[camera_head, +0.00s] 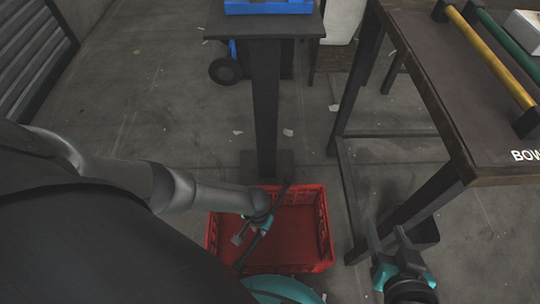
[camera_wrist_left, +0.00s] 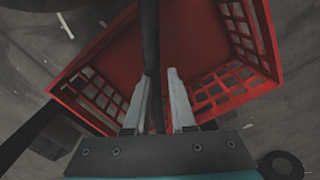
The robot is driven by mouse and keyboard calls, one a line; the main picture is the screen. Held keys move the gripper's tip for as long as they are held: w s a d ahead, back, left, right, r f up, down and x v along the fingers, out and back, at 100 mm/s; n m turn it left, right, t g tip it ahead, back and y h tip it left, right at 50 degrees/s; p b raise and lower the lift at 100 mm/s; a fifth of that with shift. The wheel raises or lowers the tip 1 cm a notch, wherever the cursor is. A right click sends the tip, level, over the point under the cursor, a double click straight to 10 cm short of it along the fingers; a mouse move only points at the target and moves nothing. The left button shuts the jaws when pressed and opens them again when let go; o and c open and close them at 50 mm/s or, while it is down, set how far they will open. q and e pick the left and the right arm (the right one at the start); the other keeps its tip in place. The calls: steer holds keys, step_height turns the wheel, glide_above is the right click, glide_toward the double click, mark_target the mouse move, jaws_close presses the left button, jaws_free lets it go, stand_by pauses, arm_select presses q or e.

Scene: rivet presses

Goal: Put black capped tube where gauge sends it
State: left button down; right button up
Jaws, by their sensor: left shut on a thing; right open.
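The black capped tube (camera_head: 283,193) is held tilted in my left gripper (camera_head: 256,222), which is shut on it. In the left wrist view the tube (camera_wrist_left: 151,45) runs between the two pale fingers (camera_wrist_left: 161,100). The tube and gripper appear over the open red crate (camera_head: 326,228), which also shows in the left wrist view (camera_wrist_left: 265,40). I cannot tell how high the tube is above the crate floor. My right gripper (camera_head: 389,244) is open and empty, right of the crate and beside a table leg. No gauge is recognisable in these views.
A dark table (camera_head: 425,75) at the right carries a yellow tube (camera_head: 490,55), a green tube (camera_head: 510,45) and lettering starting "BOW". A small stand (camera_head: 265,28) behind the crate bears a blue object (camera_head: 268,6). Grey floor at left is mostly free.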

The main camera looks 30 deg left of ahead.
arm_select(q)
steer(key=c, duration=0.7)
jaws_free()
steer(key=shift+r, duration=0.1)
